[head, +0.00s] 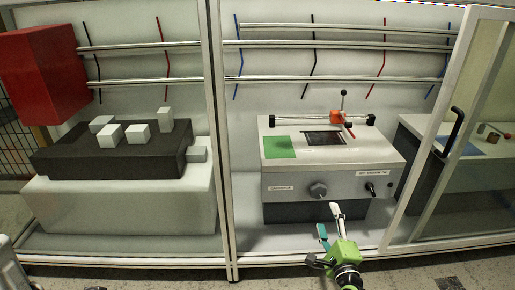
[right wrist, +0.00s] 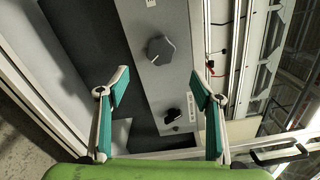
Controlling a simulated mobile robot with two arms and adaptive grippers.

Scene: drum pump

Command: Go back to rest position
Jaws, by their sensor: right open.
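My right gripper (head: 329,227) is open and empty in the head view, at the lower middle, in front of the grey control box (head: 330,158). In the right wrist view its two teal-padded fingers (right wrist: 158,92) are spread wide with nothing between them. The box front has a dark round knob (head: 318,189) and a small black switch (head: 371,188); in the right wrist view the knob (right wrist: 160,50) and the switch (right wrist: 172,117) show beyond the fingertips, apart from them. My left gripper is not in view.
A metal frame post (head: 220,140) stands left of the box, and a glazed door with a black handle (head: 451,130) is at the right. A black block with white cubes (head: 110,150) sits at the left, near a red box (head: 45,75). Floor shows along the bottom.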

